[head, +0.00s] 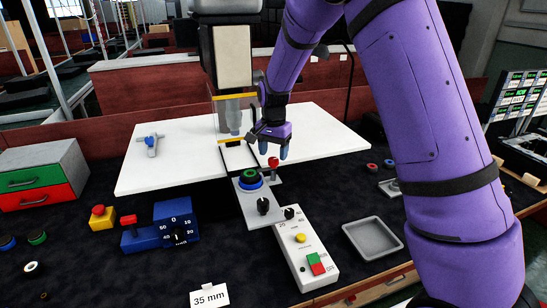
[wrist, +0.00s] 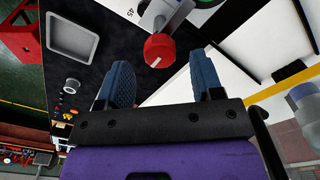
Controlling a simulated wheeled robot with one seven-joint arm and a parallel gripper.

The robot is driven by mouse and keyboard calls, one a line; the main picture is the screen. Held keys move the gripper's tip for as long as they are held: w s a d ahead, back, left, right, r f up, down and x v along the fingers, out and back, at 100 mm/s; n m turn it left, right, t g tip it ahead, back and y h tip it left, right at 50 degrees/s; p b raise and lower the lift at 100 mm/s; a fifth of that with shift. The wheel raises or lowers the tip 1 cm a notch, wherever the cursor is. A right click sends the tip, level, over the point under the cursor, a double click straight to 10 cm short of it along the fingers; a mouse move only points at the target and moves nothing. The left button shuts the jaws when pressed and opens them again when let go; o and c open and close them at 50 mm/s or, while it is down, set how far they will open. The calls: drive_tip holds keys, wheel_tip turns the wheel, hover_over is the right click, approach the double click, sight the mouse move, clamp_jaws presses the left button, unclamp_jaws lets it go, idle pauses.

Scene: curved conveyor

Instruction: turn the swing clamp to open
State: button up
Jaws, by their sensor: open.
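The red knob (head: 273,162) of what appears to be the swing clamp stands on a grey plate (head: 258,205), at the right end of the machine's gap. In the wrist view the red knob (wrist: 159,50) sits on a grey metal part (wrist: 178,18). My gripper (head: 274,151) is open and points down just above the red knob. In the wrist view my gripper (wrist: 160,76) has its two blue fingers apart, with the knob just beyond and between them. I cannot see contact. The clamp's lower part is partly hidden.
A grey press head (head: 234,60) stands left of my gripper over the white table (head: 180,165). A blue-handled part (head: 151,142) lies on that table. A green-and-black button (head: 249,176), a control box (head: 300,240) and a grey tray (head: 372,239) are nearby.

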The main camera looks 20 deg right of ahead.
drive_tip(key=shift+f, duration=1.15)
drive_tip(key=c, duration=0.9)
